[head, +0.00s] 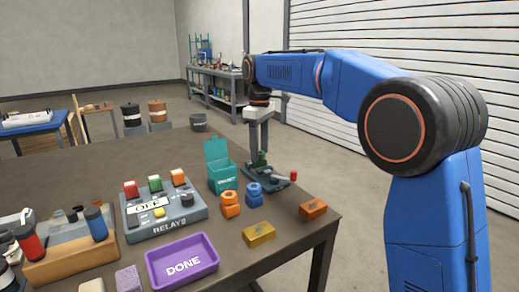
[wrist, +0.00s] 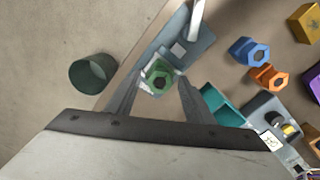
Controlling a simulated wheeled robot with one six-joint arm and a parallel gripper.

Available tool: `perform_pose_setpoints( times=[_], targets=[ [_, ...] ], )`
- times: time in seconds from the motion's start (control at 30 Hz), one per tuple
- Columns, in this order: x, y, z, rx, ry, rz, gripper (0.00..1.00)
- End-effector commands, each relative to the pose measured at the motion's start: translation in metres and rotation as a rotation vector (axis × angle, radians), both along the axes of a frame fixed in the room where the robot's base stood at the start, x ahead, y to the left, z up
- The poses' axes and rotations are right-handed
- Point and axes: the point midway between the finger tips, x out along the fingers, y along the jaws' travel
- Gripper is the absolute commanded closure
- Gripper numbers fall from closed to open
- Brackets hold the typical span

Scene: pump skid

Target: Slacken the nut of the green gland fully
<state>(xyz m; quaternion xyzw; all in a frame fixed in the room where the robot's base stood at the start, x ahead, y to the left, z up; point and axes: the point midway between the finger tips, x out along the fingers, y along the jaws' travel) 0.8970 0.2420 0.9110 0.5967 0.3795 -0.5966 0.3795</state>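The green gland (head: 262,159) stands on a dark grey-green base plate (head: 267,178) near the table's far edge. In the wrist view its green hexagonal nut (wrist: 157,78) lies between my fingertips. My gripper (head: 260,148) points down over the gland, with its fingers apart on either side of the nut. In the wrist view my gripper (wrist: 161,75) shows a slim gap on the right of the nut; contact on the left cannot be told. A lever with a red tip (head: 293,175) sits beside the gland on the plate.
A teal open-lidded box (head: 222,178) stands close to the left of the plate. Blue (head: 254,196) and orange (head: 230,205) nut-topped pieces stand in front. A relay box (head: 163,216), a purple tray (head: 181,262) and yellow (head: 259,234) and orange (head: 313,209) blocks lie nearer.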

Motion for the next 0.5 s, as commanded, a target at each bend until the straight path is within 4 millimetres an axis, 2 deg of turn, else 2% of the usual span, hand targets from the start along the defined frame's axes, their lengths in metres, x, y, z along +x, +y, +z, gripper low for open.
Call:
perform_pose_setpoints(
  times=[0.27,0.37,0.5],
  targets=[
    [0.0,0.0,0.007,0.001,0.0,0.0,0.52],
    [0.001,0.0,0.019,0.001,-0.002,0.0,0.52],
    [0.001,0.001,0.044,0.001,-0.003,0.0,0.52]
  ],
)
